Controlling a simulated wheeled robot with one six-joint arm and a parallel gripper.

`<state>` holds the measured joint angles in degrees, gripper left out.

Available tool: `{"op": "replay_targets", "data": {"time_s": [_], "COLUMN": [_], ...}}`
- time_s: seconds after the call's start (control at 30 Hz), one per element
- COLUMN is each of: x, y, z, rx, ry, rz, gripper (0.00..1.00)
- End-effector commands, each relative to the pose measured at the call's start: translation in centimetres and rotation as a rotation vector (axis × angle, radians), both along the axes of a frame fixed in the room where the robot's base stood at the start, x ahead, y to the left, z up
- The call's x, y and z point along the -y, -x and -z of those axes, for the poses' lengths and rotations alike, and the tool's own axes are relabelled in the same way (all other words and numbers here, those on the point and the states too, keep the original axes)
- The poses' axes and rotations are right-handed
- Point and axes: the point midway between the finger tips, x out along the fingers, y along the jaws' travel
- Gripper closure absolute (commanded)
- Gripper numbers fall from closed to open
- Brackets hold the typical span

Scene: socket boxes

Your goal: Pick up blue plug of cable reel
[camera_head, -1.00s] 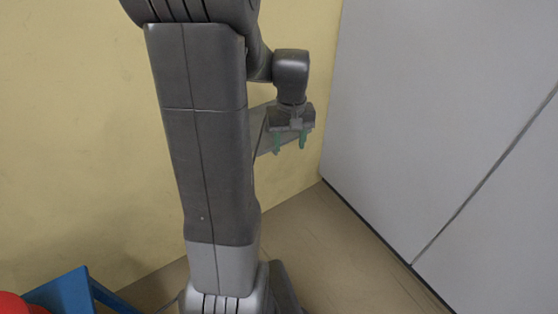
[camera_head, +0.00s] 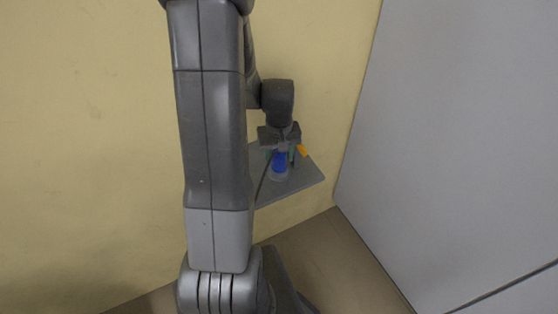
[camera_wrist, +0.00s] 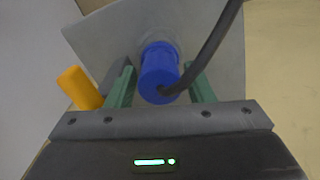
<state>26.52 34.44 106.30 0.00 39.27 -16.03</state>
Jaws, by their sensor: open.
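The blue plug (camera_head: 279,165) stands on a small grey shelf (camera_head: 302,184) by the yellow wall. In the wrist view the blue plug (camera_wrist: 158,68) shows between the two green fingers, with a dark cable (camera_wrist: 212,45) running from its near end to the upper right. My gripper (camera_head: 281,157) is open around the plug, one finger on each side. In the wrist view my gripper (camera_wrist: 161,82) shows a gap beside the plug on both sides. A pale translucent round base lies under the plug.
An orange cylinder (camera_wrist: 79,88) is left of the fingers in the wrist view, close to the left finger, and the orange cylinder (camera_head: 302,150) also shows in the head view. A grey wall panel (camera_head: 450,150) stands at the right.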

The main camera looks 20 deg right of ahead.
Motion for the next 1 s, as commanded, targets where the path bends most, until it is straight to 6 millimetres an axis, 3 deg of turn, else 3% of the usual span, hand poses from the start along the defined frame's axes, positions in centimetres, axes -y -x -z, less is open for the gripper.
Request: {"op": "replay_targets", "data": {"time_s": [0.37,0.57,0.83,1.0], "x": [0.0,0.0,0.0,0.0], "y": [0.0,0.0,0.0,-0.1], "z": [1.1,1.0,0.9,-0.7], "rx": [0.0,0.0,0.001,0.004], "ry": [0.0,0.0,0.0,0.002], "rz": [0.0,0.0,0.0,0.0], "gripper": [0.52,0.87,0.87,0.87]}}
